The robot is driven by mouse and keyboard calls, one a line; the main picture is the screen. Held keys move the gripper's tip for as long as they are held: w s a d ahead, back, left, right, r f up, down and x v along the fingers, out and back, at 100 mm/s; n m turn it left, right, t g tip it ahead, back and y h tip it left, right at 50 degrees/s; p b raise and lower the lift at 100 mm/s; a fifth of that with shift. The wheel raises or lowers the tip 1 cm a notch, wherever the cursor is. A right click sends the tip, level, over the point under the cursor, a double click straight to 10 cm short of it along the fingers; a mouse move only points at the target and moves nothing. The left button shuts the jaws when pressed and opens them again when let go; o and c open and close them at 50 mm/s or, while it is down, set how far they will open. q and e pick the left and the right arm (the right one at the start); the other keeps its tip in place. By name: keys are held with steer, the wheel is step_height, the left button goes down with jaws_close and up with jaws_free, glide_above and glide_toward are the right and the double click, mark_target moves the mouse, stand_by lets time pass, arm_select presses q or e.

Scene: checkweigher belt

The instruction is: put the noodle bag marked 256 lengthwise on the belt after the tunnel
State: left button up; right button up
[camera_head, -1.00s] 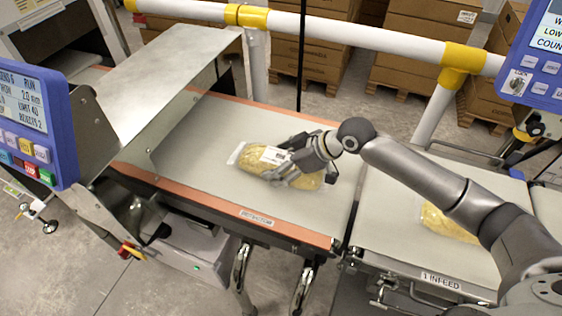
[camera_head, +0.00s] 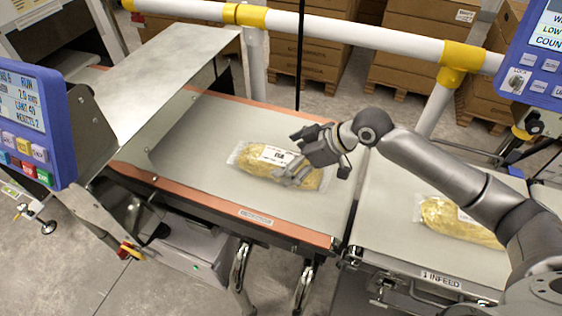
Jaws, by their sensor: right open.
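A clear-wrapped yellow noodle bag with a white label (camera_head: 262,158) lies on the grey belt after the tunnel (camera_head: 215,128). Its long side runs roughly along the belt, and the number on its label is too small to read surely. My right gripper (camera_head: 291,158) is open at the bag's right part, with its fingers over and in front of it; whether they touch it I cannot tell. The metal tunnel (camera_head: 158,78) stands to the left. My left gripper is not in view.
A second noodle bag (camera_head: 450,218) lies on the infeed belt (camera_head: 400,240) at right, partly behind my right arm. White and yellow guard rails (camera_head: 360,38) run behind the belts. Blue control panels stand at left (camera_head: 38,125) and upper right (camera_head: 540,60).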

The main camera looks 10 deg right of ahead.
steer(key=v, duration=0.8)
steer(key=shift+s+d+r+b, duration=0.1)
steer(key=shift+s+b, duration=0.05)
steer(key=shift+b, duration=0.15)
